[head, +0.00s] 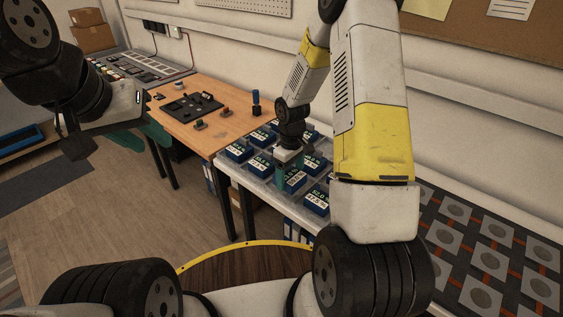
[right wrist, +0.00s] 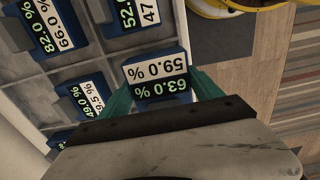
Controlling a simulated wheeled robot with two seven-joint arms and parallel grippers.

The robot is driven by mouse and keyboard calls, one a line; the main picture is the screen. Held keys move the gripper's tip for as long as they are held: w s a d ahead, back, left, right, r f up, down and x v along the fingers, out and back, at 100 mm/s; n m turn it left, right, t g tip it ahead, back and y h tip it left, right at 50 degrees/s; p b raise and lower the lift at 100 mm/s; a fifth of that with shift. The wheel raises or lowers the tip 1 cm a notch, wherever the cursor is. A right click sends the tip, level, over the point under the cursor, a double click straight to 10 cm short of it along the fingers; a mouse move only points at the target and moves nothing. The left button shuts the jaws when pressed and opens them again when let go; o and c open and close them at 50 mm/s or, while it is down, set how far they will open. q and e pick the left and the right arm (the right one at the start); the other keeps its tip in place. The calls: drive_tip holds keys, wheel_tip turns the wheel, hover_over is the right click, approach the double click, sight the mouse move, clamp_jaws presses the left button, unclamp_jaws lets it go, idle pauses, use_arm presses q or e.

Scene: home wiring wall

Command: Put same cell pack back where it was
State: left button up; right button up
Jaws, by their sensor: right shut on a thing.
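The cell pack (right wrist: 155,72) is a blue block with a label reading 59.0 % and 63.0 %. My right gripper (right wrist: 161,92) is shut on it, with a teal finger on each side. In the head view the right gripper (head: 294,168) is over the grey tray (head: 226,165), and the held pack (head: 295,180) is among the other packs. I cannot tell whether its base touches the tray floor.
Other labelled packs fill nearby compartments, such as one at the tray's near right (head: 316,200) and one beside it in the wrist view (right wrist: 82,100). A wooden table (head: 185,135) with a black fixture stands beyond. A panel of grey squares (head: 490,262) lies right.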

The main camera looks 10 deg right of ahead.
sight(290, 178)
drive_tip(key=shift+w+d+f, duration=0.1)
drive_tip(key=shift+w+d, duration=0.05)
drive_tip(key=shift+w, duration=0.45)
drive_tip(key=shift+w+d, duration=0.15)
drive_tip(key=shift+w, duration=0.4)
drive_tip(key=shift+w+f, duration=0.2)
drive_tip(key=shift+w, duration=0.05)
drive_tip(key=shift+f, duration=1.55)
drive_tip(key=o, duration=1.5)
drive_tip(key=shift+f, duration=0.15)
drive_tip(key=shift+c, duration=0.2)
